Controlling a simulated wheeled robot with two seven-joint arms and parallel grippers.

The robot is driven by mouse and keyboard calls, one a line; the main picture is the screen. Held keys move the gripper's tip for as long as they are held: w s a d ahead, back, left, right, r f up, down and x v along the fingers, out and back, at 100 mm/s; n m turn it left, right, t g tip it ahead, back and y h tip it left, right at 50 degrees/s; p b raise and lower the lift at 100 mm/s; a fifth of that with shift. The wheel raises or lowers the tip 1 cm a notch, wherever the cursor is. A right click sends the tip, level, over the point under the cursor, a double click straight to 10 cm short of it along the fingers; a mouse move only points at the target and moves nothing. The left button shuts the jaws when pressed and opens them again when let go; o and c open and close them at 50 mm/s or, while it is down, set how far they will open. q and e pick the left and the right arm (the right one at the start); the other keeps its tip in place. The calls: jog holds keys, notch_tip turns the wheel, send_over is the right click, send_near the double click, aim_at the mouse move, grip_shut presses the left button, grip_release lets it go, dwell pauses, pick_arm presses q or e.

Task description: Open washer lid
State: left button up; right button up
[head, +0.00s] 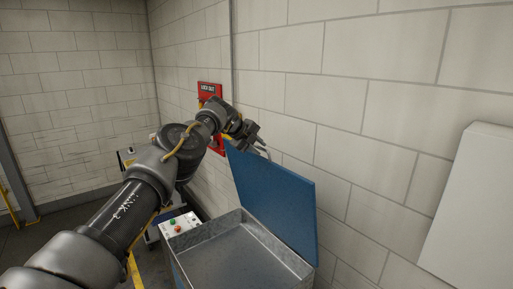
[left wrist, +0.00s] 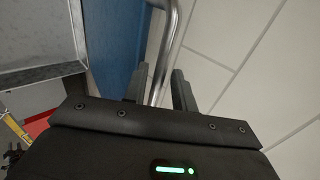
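The washer's blue lid (head: 275,195) stands raised, tilted back toward the wall behind the open metal tub (head: 240,250). It also shows in the left wrist view (left wrist: 112,35) as a blue panel. A bent metal handle (left wrist: 168,45) runs along the lid. My left gripper (head: 258,143) is at the upper left end of the lid. In the left wrist view its two fingers (left wrist: 160,88) stand apart on either side of the handle bar, with some gap showing, so it looks open around the bar. My right gripper is not in view.
A control panel with red and green buttons (head: 180,223) is at the tub's left. A red lockout board (head: 209,91) hangs on the block wall behind my left arm. A pale box or panel (head: 475,205) is at the right. Floor shows at the left.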

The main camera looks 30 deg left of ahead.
pick_arm(q)
jog(key=shift+s+f, duration=0.1)
jog(key=shift+s+a+b, duration=0.1)
jog(key=shift+b, duration=0.3)
jog(key=b+v, duration=0.3)
jog(key=shift+s+a+r+b, duration=0.15)
jog(key=shift+r+b, duration=0.1)
jog(key=shift+b, duration=0.1)
jog(key=b+v, duration=0.2)
jog(key=v, duration=0.5)
jog(key=shift+r, duration=0.15)
